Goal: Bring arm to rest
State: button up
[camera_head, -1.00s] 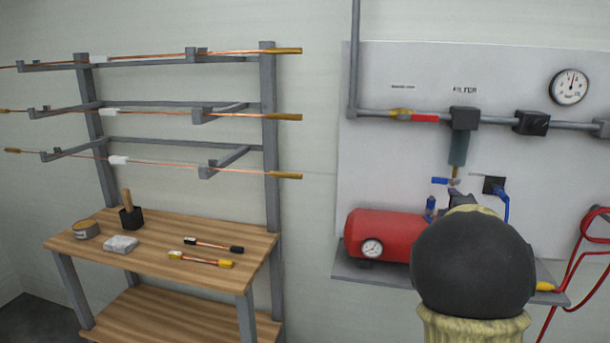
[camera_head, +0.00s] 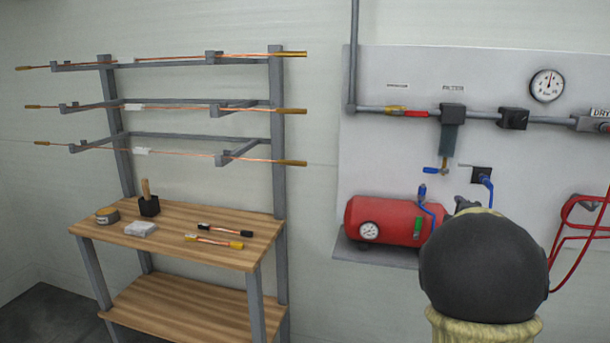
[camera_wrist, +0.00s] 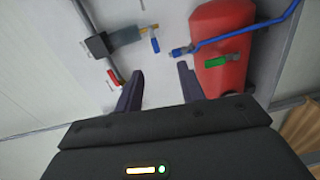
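My gripper (camera_wrist: 158,78) shows in the wrist view with its two dark fingers apart and nothing between them. It points toward the wall panel, with the red tank (camera_wrist: 222,45) beyond the right finger. In the head view, a dark rounded link of my arm stands at the lower right in front of the tank's right end. Only a small dark part of the gripper end seems to show above that link; the fingers are hidden there.
The wall panel (camera_head: 385,82) carries a pipe, a filter (camera_head: 452,125), a pressure gauge (camera_head: 547,85) and red hoses (camera_head: 575,235). The red tank (camera_head: 385,220) sits on a shelf. At left, a wooden bench (camera_head: 180,220) holds tools below racked copper rods. Floor shows at lower left.

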jog(key=s+a+f+m+g+y, duration=0.1)
jog(key=s+a+f+m+g, duration=0.3)
jog(key=f, duration=0.3)
jog(key=s+a+f+m+g+y, duration=0.1)
jog(key=s+a+f+m+g, duration=0.2)
jog(key=s+a+f+m, duration=0.3)
jog(key=s+a+f+m+g+y, duration=0.15)
jog(key=s+a+f+g, duration=0.3)
jog(key=s, duration=0.55)
jog(key=s+a+f+m+g+y, duration=0.1)
jog(key=s+a+f+m+g, duration=0.2)
jog(key=s+a+f, duration=0.5)
jog(key=w+d+p+v, duration=0.1)
jog(key=w+p+v, duration=0.1)
jog(key=p+v, duration=1.6)
notch_tip(320, 180, up, 3)
jog(key=shift+s+d+f+p, duration=0.1)
jog(key=shift+s+d+p, duration=0.1)
jog(key=shift+d+p, duration=0.15)
